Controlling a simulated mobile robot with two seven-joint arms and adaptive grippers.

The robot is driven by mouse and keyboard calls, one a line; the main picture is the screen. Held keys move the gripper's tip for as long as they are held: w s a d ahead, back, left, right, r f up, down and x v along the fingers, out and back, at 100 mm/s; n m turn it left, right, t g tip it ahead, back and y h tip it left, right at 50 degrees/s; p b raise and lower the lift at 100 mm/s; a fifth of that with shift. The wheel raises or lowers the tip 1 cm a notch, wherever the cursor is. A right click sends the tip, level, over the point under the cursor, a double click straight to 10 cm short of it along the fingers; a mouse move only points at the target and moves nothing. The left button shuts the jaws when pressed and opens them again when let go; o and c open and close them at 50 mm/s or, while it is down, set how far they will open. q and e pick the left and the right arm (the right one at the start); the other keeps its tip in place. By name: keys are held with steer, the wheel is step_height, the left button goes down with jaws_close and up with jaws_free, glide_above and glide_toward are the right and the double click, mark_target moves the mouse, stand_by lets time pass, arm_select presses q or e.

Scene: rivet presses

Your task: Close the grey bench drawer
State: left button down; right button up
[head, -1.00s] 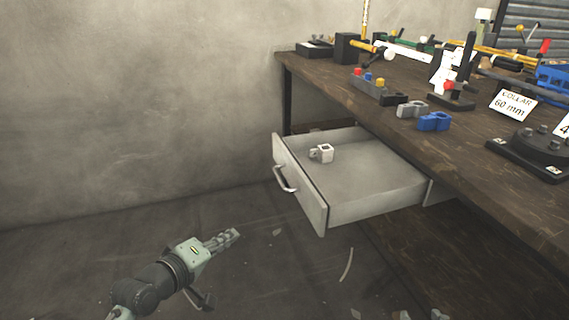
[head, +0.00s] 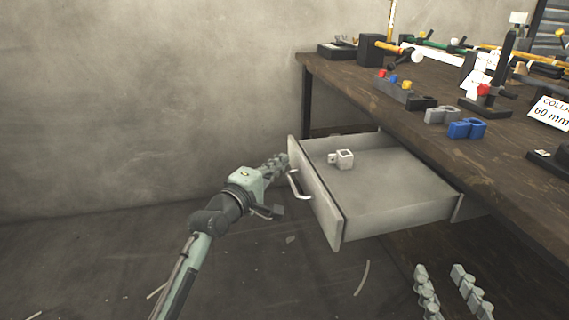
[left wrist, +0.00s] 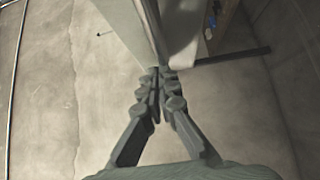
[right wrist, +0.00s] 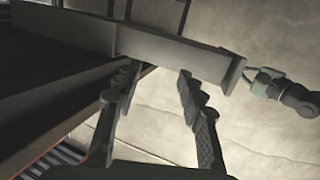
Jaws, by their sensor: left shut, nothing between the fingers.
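The grey bench drawer (head: 400,209) stands pulled out from under the bench, with a bar handle (head: 298,186) on its front. A small white square part (head: 343,159) lies inside it. My left gripper (head: 280,162) is shut and empty, at the drawer front's outer face beside the handle's upper end; I cannot tell if it touches. In the left wrist view its fingertips (left wrist: 161,72) meet just below the panel edge. My right gripper (head: 452,272) is open and empty, low in front of the bench; the drawer (right wrist: 170,55) also shows beyond its fingers (right wrist: 158,80) in the right wrist view.
The wooden bench top (head: 350,82) carries a grey block with coloured knobs (head: 404,92), a grey collar (head: 441,115), a blue collar (head: 467,128) and a "60 mm" sign (head: 552,112). The floor left of the drawer is clear apart from scraps.

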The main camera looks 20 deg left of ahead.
arm_select(q)
steer(key=shift+w+d, duration=0.35)
steer(key=shift+d, duration=0.1)
